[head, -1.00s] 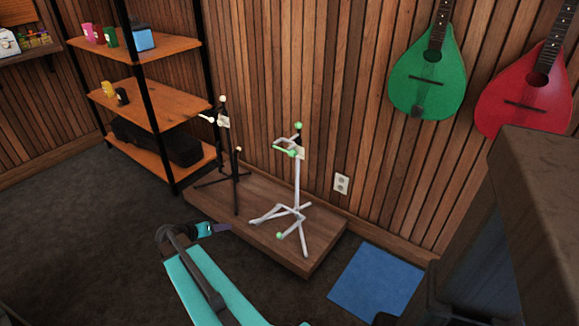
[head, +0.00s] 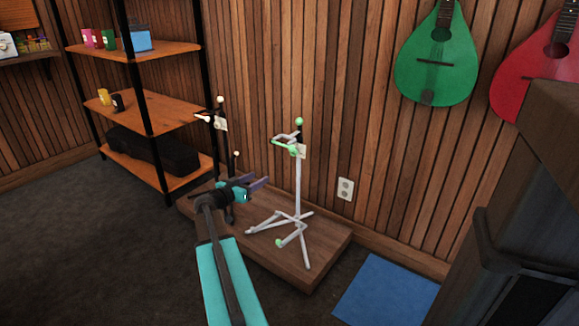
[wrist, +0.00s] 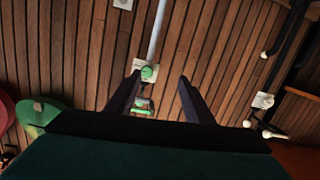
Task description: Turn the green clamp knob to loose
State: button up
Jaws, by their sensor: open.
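A white stand (head: 297,190) with green tips stands on a low wooden platform. The green clamp knob (head: 293,151) sits on its upper part, beside a small pale plate (head: 301,151). In the wrist view the green knob (wrist: 149,73) shows in front of that plate, in line with the gap between my fingers. My gripper (head: 258,185) is open and empty, left of the stand and lower than the knob in the head view. Its two dark fingers also show in the wrist view (wrist: 160,80). I cannot read the knob's setting.
A black stand with pale knobs (head: 220,122) stands to the left on the same platform (head: 310,278). Shelves (head: 160,118) are behind it. A green ukulele (head: 436,65) and a red one (head: 535,80) hang on the wall. A blue mat (head: 385,290) lies at right.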

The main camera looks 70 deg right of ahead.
aim_at(292, 153)
jog(key=s+d+r+m+g+h+b, duration=0.1)
jog(key=s+d+r+b, duration=0.1)
jog(key=s+d+b, duration=0.1)
jog(key=shift+s+d+r+m, duration=0.15)
jog(key=shift+d+r+m, duration=0.2)
jog(key=shift+d, duration=0.35)
jog(key=b+x, duration=0.3)
jog(key=x, duration=0.9)
jog(key=shift+r, duration=0.1)
jog(key=shift+b+x, duration=0.35)
jog(key=shift+x, duration=0.55)
jog(key=shift+r, duration=0.15)
jog(key=c, duration=1)
